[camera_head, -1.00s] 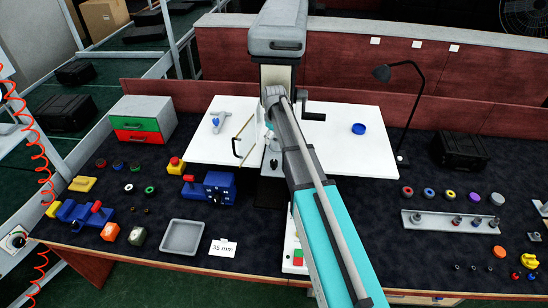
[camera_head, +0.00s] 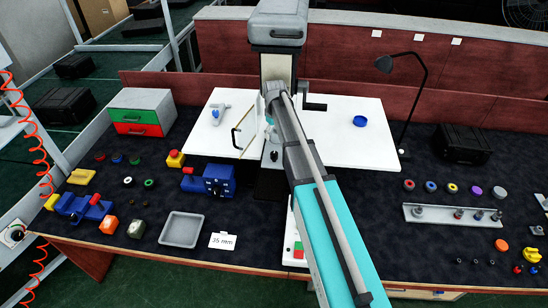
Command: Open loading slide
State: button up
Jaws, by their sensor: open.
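The machine is a white-topped unit (camera_head: 345,135) with a grey column and head (camera_head: 277,22) in the middle of the bench. A clear panel with a brass-coloured edge and a black handle (camera_head: 236,138) stands at the left side of its centre; I take this to be the loading slide. How far open it is I cannot tell. My teal and grey arm reaches from the lower right up to the machine's centre. My gripper is hidden behind the arm and wrist, so its fingers and any contact with the handle do not show.
A black crank (camera_head: 314,104) sticks out right of the column. A black desk lamp (camera_head: 413,100) stands right. A blue device (camera_head: 219,181), a grey tray (camera_head: 181,229) and several small parts lie on the dark bench.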

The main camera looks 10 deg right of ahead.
aim_at(274, 154)
jog(key=shift+f+b, duration=5.5)
jog(key=shift+f, duration=0.25)
grip_shut()
